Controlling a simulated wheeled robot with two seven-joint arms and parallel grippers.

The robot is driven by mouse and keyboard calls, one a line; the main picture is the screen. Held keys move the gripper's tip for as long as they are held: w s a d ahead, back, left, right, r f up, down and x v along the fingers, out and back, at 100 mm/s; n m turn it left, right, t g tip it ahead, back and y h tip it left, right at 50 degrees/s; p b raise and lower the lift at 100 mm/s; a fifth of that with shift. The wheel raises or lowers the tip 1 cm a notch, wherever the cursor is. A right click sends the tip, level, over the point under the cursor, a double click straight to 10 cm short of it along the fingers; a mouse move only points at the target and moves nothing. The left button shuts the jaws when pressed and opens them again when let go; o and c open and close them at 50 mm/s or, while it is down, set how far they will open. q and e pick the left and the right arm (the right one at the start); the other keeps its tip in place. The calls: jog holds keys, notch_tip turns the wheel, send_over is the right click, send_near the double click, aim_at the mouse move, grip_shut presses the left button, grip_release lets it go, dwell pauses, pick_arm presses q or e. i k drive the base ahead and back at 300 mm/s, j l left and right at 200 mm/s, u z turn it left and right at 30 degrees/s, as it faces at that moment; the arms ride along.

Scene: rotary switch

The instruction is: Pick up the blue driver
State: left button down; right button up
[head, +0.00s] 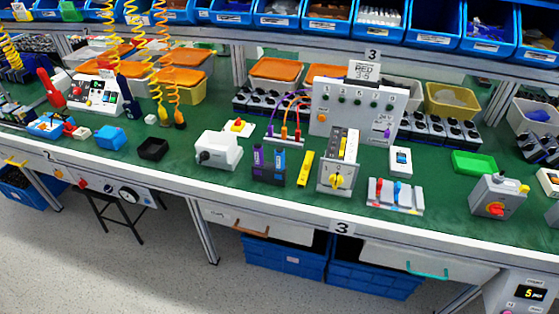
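Several blue items could be the blue driver, and I cannot tell for certain which is. A dark blue upright tool (122,93) stands at the left beside a white device, below a coiled yellow cable. A slim blue piece (279,163) stands upright beside a purple piece (258,160) in a dark holder at the bench's middle. A small blue handle (397,191) stands on a white and grey fixture (383,206) right of the middle. Neither of my grippers shows in the head view.
The green bench (205,185) has a white front edge. A grey box with a yellow knob (337,181) and a white panel (352,112) stand near the middle. A red tool (48,86) stands at the left. Coiled cables (160,60) hang there. Blue bins line the back.

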aim_at(280, 151)
jog(key=i+l, duration=0.7)
jog(key=i+l+z, duration=0.05)
